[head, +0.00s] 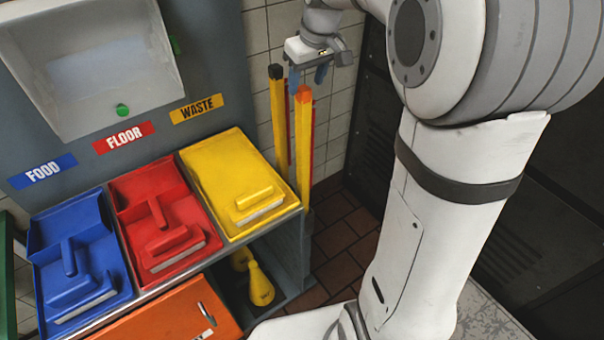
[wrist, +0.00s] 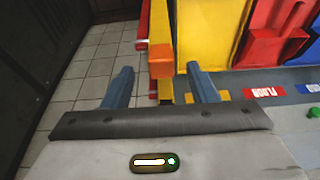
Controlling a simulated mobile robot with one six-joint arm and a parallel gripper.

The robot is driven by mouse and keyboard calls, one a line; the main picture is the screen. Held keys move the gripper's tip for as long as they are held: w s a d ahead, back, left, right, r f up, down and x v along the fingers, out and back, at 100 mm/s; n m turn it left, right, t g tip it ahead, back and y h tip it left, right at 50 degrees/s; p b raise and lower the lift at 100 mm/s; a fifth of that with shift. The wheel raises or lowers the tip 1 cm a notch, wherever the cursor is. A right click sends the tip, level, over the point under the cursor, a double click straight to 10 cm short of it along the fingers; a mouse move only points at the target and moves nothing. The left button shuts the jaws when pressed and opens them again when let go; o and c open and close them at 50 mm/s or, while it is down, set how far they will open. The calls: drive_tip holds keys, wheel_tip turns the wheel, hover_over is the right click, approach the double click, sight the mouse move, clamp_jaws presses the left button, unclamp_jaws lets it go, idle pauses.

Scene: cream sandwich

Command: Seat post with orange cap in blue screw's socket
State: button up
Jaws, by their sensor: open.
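The yellow post (head: 303,150) with the orange cap (head: 303,94) stands upright beside the right end of the cart. My gripper (head: 308,76) is open at the top of this post, its two blue fingers pointing down. In the wrist view, the orange cap (wrist: 160,62) shows between the spread fingers of my gripper (wrist: 159,72), with a gap on each side. I cannot tell how far down the fingers reach relative to the cap. I see no blue screw or socket in either view.
A yellow post with a black cap (head: 276,72) stands close by on the left, with thin red posts behind. Blue (head: 113,250), red and yellow (head: 215,170) dustpans lie on the cart. A yellow cone-shaped thing (head: 260,285) sits below. Tiled floor (head: 345,240) lies right of the cart.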

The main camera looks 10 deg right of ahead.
sight(305, 89)
drive_tip(key=x, duration=0.4)
drive_tip(key=shift+f+p, duration=0.1)
drive_tip(key=shift+p, duration=0.25)
drive_tip(key=shift+c, duration=0.4)
clamp_jaws()
idle(0.6)
